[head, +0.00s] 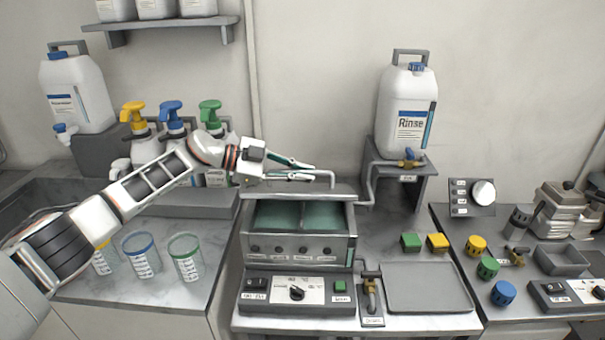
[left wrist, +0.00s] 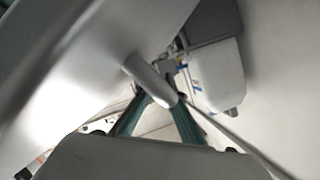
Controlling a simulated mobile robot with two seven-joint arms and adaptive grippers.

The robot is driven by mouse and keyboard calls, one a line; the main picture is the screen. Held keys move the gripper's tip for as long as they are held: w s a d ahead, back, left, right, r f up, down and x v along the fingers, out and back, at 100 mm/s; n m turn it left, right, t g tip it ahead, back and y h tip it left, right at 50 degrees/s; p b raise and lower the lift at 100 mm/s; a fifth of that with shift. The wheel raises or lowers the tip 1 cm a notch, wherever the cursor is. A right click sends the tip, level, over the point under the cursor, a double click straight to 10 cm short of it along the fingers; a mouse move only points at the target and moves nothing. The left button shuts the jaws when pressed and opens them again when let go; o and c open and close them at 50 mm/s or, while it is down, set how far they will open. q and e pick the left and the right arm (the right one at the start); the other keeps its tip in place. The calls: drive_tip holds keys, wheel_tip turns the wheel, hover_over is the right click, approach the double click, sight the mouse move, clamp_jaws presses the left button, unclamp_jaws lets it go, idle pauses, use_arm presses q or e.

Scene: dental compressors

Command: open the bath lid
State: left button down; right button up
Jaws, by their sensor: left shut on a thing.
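The bath (head: 301,248) is a grey metal box on the middle counter, with two teal compartments showing through its open top. Its lid (head: 345,189) is a pale grey slab seen nearly edge-on at the back of the bath, raised clear of the opening. A bar handle (head: 332,180) stands out from the lid. My left gripper (head: 308,172) is shut on the handle, above the back of the bath. In the left wrist view the handle (left wrist: 150,82) is a pale rod between the teal fingers. My right gripper is not in view.
A control panel (head: 297,290) fronts the bath, with a drain tap (head: 370,290) at its right and an empty grey tray (head: 428,287) beyond. Soap pump bottles (head: 173,125) stand close behind my left arm. The Rinse jug (head: 408,105) sits on a stand at right.

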use_arm(q)
drive_tip(key=shift+w+r+n+g, duration=0.5)
drive_tip(key=shift+w+n, duration=0.1)
drive_tip(key=shift+w, duration=0.15)
drive_tip(key=c, duration=2.4)
unclamp_jaws()
drive_tip(key=v, duration=1.2)
